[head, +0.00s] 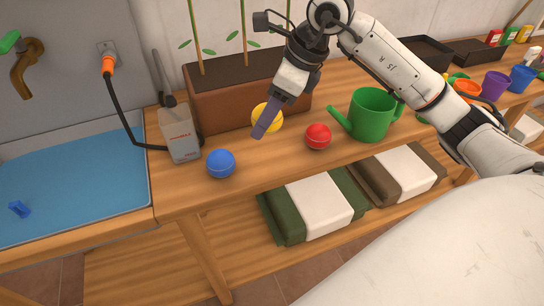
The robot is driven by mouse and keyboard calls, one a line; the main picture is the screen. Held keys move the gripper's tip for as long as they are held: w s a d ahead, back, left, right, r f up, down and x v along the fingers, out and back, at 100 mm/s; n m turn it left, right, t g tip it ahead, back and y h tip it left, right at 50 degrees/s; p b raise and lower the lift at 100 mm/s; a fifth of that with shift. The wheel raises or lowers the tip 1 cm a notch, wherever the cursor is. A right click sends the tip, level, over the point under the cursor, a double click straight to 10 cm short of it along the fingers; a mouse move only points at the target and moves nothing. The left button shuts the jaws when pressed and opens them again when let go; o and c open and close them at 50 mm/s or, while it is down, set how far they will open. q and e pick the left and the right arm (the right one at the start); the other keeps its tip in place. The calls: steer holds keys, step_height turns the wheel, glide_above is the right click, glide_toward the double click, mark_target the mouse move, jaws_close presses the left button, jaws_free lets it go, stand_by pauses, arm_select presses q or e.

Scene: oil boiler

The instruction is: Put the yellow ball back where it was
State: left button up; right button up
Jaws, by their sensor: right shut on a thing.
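The yellow ball (259,112) is in front of the brown planter, partly hidden by my right gripper's purple-grey fingers. My right gripper (268,119) comes down from above and is shut on the yellow ball. I cannot tell whether the ball touches the bench. A blue ball (221,163) sits on the wooden bench to the left and nearer the front edge. A red ball (318,136) sits on the bench to the right of the gripper. My left gripper is not in view.
The planter (215,106) with stems stands behind. A grey container (180,136) stands left, and a green watering can (371,115) stands right. A water-filled sink (75,185) is at the far left. Bare bench (265,165) lies between the blue and red balls.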

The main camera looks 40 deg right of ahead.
steer(key=shift+w+d+r+m+t+h, duration=0.1)
steer(key=shift+w+d+m+t+h, duration=0.1)
steer(key=shift+d+m, duration=0.3)
steer(key=shift+w+d+r+m+t+h, duration=0.1)
steer(key=shift+d+m+h, duration=0.15)
steer(key=shift+m, duration=0.35)
step_height(320, 180, down, 5)
steer(key=shift+d+f, duration=0.1)
steer(key=shift+d, duration=0.05)
steer(key=shift+f, duration=2.25)
steer(key=shift+f, duration=0.2)
steer(key=o, duration=1.2)
steer(key=shift+c, duration=0.2)
steer(key=shift+r, duration=0.1)
